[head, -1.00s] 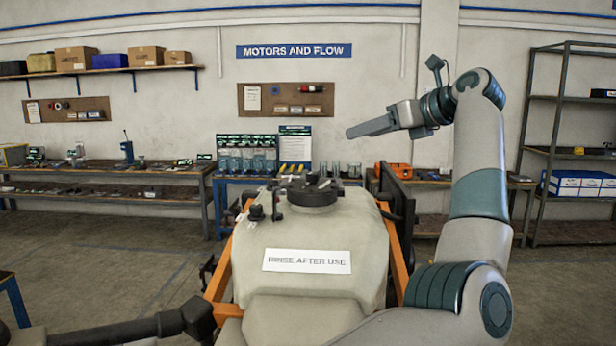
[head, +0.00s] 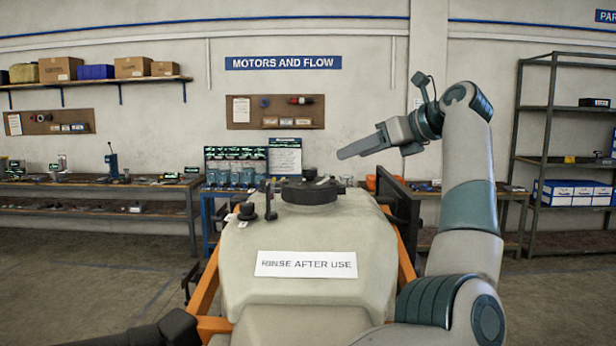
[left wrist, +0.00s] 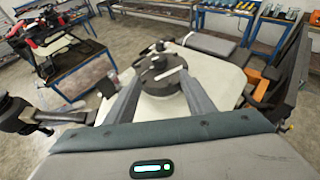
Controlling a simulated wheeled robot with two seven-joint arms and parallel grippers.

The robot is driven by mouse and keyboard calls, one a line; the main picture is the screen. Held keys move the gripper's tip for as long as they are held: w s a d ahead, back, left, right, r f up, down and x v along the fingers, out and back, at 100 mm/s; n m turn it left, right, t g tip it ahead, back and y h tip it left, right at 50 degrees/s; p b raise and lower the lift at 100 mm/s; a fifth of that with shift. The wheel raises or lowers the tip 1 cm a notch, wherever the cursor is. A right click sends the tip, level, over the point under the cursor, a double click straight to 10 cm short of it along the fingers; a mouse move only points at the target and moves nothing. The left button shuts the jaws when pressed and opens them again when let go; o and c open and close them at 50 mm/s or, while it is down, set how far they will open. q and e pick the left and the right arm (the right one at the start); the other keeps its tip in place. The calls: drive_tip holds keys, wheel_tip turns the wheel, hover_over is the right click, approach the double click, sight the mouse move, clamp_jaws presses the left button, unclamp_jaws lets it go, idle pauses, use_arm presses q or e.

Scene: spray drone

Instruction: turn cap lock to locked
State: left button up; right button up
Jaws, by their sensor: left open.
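The black round tank cap (head: 309,192) sits on top of the pale tank (head: 300,235). A pale lever-like piece, which looks like the cap lock, lies across it in the left wrist view (left wrist: 171,77). Whether it is locked I cannot tell. My left gripper (head: 345,153) is above and to the right of the cap in the head view and points left. In the left wrist view its two fingers (left wrist: 161,82) are spread, with the cap appearing between and beyond their tips. It holds nothing. My right gripper is out of view.
A white label (head: 306,264) reading "RINSE AFTER USE" is on the tank. A small black fitting (head: 247,211) stands left of the cap. Orange frame bars (head: 205,295) flank the tank. Benches and a shelf rack (head: 548,160) stand along the back wall.

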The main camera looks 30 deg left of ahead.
use_arm(q)
drive_tip(key=p, duration=0.9)
approach(311, 168)
drive_tip(key=x, duration=0.9)
drive_tip(key=shift+s+a+f, duration=0.15)
drive_tip(key=shift+s+a, duration=0.05)
drive_tip(key=shift+w+a+f, duration=0.1)
drive_tip(key=shift+a+f, duration=0.15)
drive_tip(key=shift+a, duration=0.1)
drive_tip(key=c, duration=1.1)
